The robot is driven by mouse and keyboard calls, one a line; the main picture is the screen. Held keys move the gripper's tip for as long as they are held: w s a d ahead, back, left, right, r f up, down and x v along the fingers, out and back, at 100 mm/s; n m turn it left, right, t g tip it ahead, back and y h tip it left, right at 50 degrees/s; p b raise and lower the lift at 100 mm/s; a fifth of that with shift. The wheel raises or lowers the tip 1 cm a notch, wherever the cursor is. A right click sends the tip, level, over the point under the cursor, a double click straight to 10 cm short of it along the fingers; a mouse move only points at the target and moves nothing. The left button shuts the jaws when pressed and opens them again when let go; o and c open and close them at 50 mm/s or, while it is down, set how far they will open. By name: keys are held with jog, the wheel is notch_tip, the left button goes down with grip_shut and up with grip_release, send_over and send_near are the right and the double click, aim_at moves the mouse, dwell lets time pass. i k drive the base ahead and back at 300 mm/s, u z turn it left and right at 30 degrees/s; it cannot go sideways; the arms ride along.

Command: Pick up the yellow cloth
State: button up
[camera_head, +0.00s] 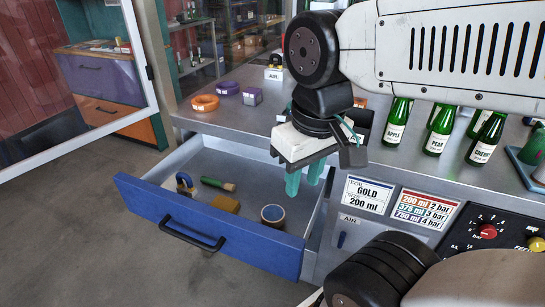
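The yellow cloth (225,203) appears as a small, folded, mustard-yellow piece on the floor of the open drawer (200,223), near its middle. My gripper (304,180) points down over the drawer's right side, to the right of the cloth and apart from it. Its two teal fingers stand a little apart, with nothing visible between them. The cloth is in plain view.
The drawer also holds a blue hook-shaped item (185,184), a green-handled tool (217,184) and a round cup or roll (273,215). Orange (205,103) and purple (228,88) rings lie on the counter. Several green bottles (396,123) stand right of my gripper.

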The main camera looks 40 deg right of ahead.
aim_at(220, 202)
jog(key=k, duration=1.3)
jog(key=z, duration=0.6)
jog(key=i, duration=1.2)
jog(key=u, duration=0.6)
jog(key=i, duration=0.35)
jog(key=u, duration=0.3)
